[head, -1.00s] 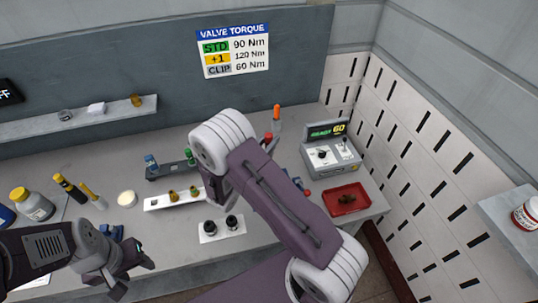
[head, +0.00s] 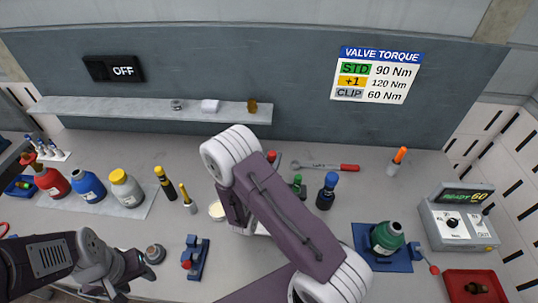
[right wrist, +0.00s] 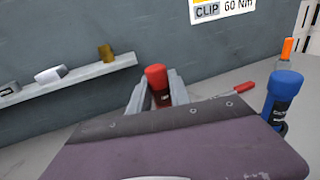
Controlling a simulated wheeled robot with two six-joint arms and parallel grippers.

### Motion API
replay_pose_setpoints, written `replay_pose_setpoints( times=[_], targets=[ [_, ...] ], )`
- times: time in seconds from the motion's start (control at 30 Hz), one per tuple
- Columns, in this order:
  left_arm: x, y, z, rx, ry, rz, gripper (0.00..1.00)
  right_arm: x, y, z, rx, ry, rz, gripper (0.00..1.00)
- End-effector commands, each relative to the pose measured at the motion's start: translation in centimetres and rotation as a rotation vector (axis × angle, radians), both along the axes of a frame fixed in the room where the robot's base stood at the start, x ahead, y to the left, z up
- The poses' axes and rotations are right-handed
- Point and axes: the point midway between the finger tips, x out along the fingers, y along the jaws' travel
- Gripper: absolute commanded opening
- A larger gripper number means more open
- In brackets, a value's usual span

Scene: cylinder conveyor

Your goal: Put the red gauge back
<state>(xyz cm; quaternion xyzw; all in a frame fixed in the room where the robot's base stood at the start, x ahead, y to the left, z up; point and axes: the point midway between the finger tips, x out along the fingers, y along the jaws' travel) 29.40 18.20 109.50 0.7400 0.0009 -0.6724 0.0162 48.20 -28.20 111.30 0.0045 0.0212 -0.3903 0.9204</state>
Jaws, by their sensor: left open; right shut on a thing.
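The red gauge shows as a red-capped, dark-bodied cylinder (right wrist: 156,78) in the right wrist view, upright between the fingers of my right gripper (right wrist: 158,95), which is shut on it. In the head view, a red top (head: 271,155) shows just beyond my right forearm, which hides the right fingers and most of the area below. A green-topped gauge (head: 298,186) and a blue one (head: 327,191) stand to the right of it. The blue one also shows in the right wrist view (right wrist: 284,98). My left gripper (head: 143,270) is open and empty, low at the left, near a grey round part (head: 154,254).
A wrench with a red handle (head: 348,168) lies behind the gauges. A green bottle (head: 387,237) on a blue stand, a grey meter (head: 455,225) and a red tray (head: 470,275) are at the right. Several bottles and yellow-handled tools (head: 164,182) stand at the left. A wall shelf (head: 140,108) is behind.

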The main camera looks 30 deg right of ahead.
Motion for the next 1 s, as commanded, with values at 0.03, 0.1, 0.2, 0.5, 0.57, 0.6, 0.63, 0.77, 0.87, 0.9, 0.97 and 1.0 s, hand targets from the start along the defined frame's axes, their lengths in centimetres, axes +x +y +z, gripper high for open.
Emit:
replay_pose_setpoints(
  times=[0.03,0.1,0.2,0.5,0.57,0.6,0.63,0.77,0.87,0.9,0.97,1.0],
  targets=[
    [0.0,0.0,-0.8,0.0,0.0,0.0,0.49,-0.2,-0.2,-0.9,-0.001,0.001,-0.006,0.0],
    [0.0,0.0,-0.9,0.0,0.0,0.0,0.49,-0.2,-0.4,-1.1,0.0,0.0,-0.009,0.0],
    [0.0,0.0,-0.8,0.0,0.0,0.0,0.49,-0.2,-0.4,-1.0,0.0,-0.001,-0.01,0.0],
    [0.0,0.0,-2.4,0.0,0.0,0.0,0.49,-0.2,-0.4,-2.9,0.0,0.0,-0.01,0.0],
    [0.0,0.0,-3.0,0.0,0.0,0.0,0.49,-0.2,-0.4,-3.7,0.0,0.0,-0.01,0.0],
    [0.0,0.0,-3.5,0.0,0.0,0.0,0.49,-0.2,-0.4,-4.2,-0.001,0.0,-0.01,0.0],
    [0.0,0.0,-3.8,0.0,0.0,0.0,0.49,-0.2,-0.4,-4.7,-0.001,0.0,-0.01,0.0],
    [-0.1,0.0,-5.3,0.0,0.0,0.0,0.49,-0.2,-0.4,-6.4,-0.001,0.0,-0.01,0.0],
    [-0.1,0.0,-6.0,0.0,0.0,0.0,0.49,-0.2,-0.4,-7.3,-0.001,0.0,-0.01,0.0],
    [-0.1,0.0,-6.2,0.0,0.0,0.0,0.49,-0.2,-0.4,-7.4,-0.001,0.0,-0.01,0.0],
    [-0.1,0.0,-6.2,0.0,0.0,0.0,0.49,-0.2,-0.4,-7.4,-0.001,0.0,-0.01,0.0],
    [-0.1,0.0,-6.1,0.0,0.0,0.0,0.49,-0.2,-0.4,-7.4,-0.001,0.0,-0.01,0.0]
  ],
)
